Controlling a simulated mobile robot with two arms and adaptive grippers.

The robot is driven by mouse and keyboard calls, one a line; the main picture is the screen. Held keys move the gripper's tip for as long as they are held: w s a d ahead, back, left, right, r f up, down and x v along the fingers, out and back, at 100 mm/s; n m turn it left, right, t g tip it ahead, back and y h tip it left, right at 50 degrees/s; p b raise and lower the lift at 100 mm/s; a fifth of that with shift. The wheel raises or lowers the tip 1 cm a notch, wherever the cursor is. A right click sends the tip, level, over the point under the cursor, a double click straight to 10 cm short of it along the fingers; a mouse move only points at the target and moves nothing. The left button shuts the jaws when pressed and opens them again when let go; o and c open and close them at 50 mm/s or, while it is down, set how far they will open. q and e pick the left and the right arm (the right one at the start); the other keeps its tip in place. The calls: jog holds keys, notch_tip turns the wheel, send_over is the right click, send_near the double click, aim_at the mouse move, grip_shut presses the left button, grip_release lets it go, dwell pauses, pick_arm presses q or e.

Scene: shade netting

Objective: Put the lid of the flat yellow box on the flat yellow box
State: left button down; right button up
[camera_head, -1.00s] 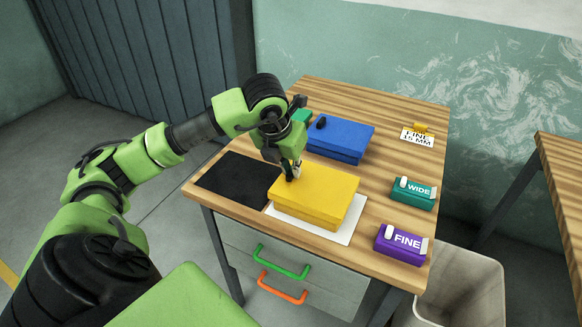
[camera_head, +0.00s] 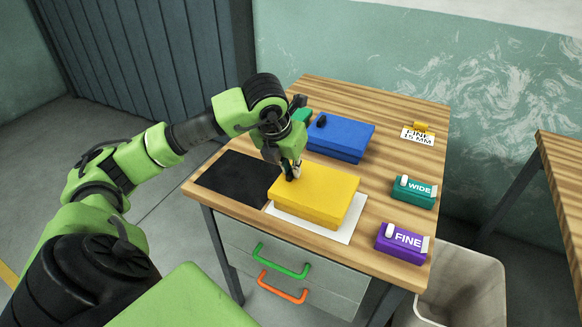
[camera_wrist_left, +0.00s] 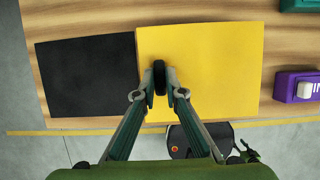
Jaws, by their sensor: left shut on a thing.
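The yellow lid (camera_head: 320,190) lies level over the flat yellow box (camera_head: 304,216), roughly lined up with its sides. I cannot tell whether it is fully seated. The box is on a white sheet (camera_head: 342,233). My left gripper (camera_head: 291,172) is at the lid's left end, shut on its black knob (camera_wrist_left: 159,78). In the left wrist view the yellow lid (camera_wrist_left: 215,70) fills the middle and hides the box under it. My right gripper is not in view.
A black mat (camera_head: 238,181) lies bare to the left. A blue box (camera_head: 342,138) with a black knob stands behind. Teal WIDE (camera_head: 413,192) and purple FINE (camera_head: 402,243) blocks stand on the right. A small sign (camera_head: 417,137) stands at the back right.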

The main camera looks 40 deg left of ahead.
pick_arm(q)
jog(key=c, duration=2)
grip_release()
jog(key=v, duration=1.2)
